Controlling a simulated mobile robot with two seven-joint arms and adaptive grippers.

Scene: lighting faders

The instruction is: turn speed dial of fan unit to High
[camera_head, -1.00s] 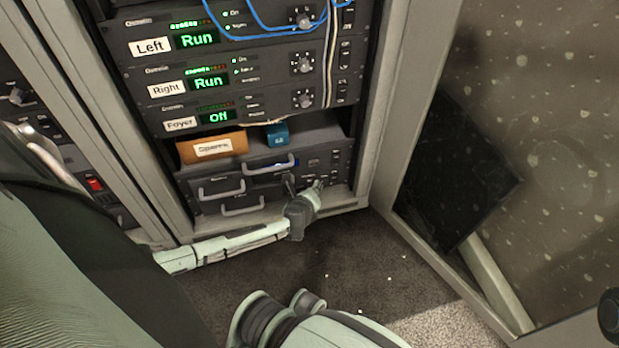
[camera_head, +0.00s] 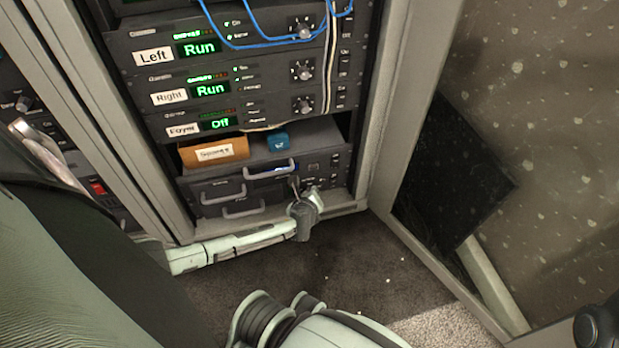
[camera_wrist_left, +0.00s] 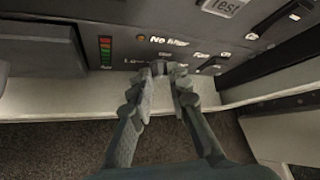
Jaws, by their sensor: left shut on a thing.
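The fan unit (camera_head: 325,172) is a dark panel low in the rack, to the right of the drawer handles. The left wrist view shows its panel (camera_wrist_left: 130,60) close up, with lettering and a red-green bar of lights. My left gripper (camera_head: 304,187) is at the front of this panel. Its fingertips (camera_wrist_left: 162,72) are shut on the small speed dial (camera_wrist_left: 158,66), next to lettering that seems to read "Low". The fingers hide most of the dial, so I cannot read its setting. My right gripper is not in view.
Rack units labelled Left, Right and Foyer (camera_head: 183,130) sit above, crossed by blue and white cables. An orange box (camera_head: 213,152) and a teal item (camera_head: 276,141) lie on a shelf. The rack's frame lip (camera_head: 345,203) runs just below. A glass door (camera_head: 520,130) stands right.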

